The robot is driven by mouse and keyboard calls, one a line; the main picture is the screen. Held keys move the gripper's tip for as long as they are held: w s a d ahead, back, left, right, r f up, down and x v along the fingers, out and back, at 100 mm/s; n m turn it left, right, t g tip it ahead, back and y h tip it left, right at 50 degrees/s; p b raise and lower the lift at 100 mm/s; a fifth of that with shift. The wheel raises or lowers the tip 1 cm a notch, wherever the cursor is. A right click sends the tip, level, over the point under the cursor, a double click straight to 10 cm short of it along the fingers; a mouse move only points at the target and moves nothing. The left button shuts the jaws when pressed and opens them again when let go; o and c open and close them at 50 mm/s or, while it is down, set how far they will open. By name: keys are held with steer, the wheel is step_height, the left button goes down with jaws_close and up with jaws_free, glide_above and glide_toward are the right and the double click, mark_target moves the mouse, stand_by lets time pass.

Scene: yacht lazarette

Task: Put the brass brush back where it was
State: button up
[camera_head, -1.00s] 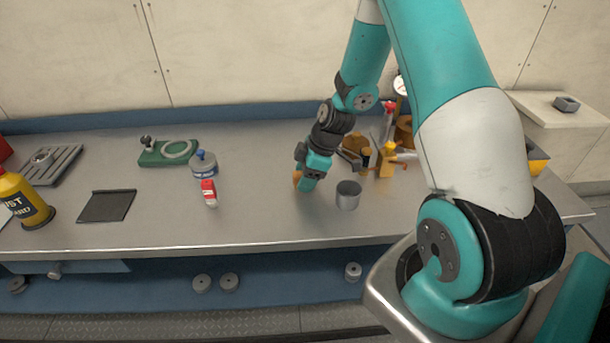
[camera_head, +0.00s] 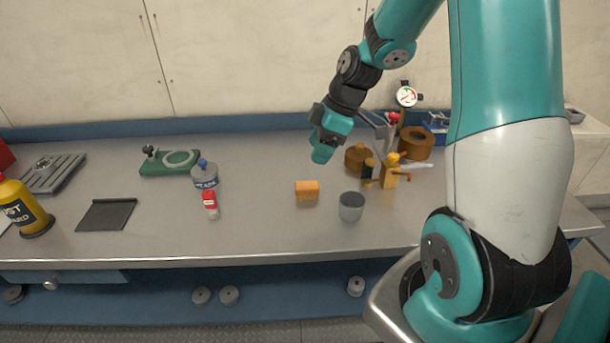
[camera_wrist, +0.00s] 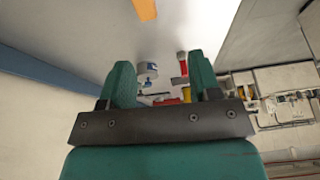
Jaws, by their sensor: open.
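I cannot pick out a brass brush for certain. An orange block (camera_head: 307,193) lies on the metal bench, left of a grey cup (camera_head: 351,206). It also shows at the top edge of the wrist view (camera_wrist: 145,9). My gripper (camera_head: 322,152) is above the bench, up and behind the orange block, apart from it. In the wrist view my gripper (camera_wrist: 162,85) has its two fingers apart with nothing held between them. A brass-coloured piece (camera_head: 390,172) stands at the right among other items.
Brown round pots (camera_head: 415,143) and a dial gauge (camera_head: 406,97) crowd the back right. A blue-capped can (camera_head: 204,175), a red-and-white tube (camera_head: 210,204), a dark flat plate (camera_head: 106,214) and a yellow bottle (camera_head: 22,208) are left. Bench between tube and orange block is clear.

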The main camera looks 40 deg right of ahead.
steer(key=s+a+r, duration=0.2)
steer(key=a+r, duration=0.1)
steer(key=a, duration=0.3)
steer(key=s+a+r, duration=0.2)
steer(key=a+r, duration=0.1)
steer(key=a, duration=0.3)
steer(key=s+a+r+m+g, duration=0.1)
steer(key=s+a+r+m, duration=0.1)
steer(key=s+a, duration=0.3)
steer(key=s+a+r+m+g, duration=0.1)
steer(key=s+a+r, duration=0.2)
steer(key=s+a, duration=0.3)
steer(key=s, duration=0.4)
steer(key=shift+s+a+m, duration=0.25)
steer(key=shift+a+m, duration=0.05)
steer(key=shift+m, duration=0.1)
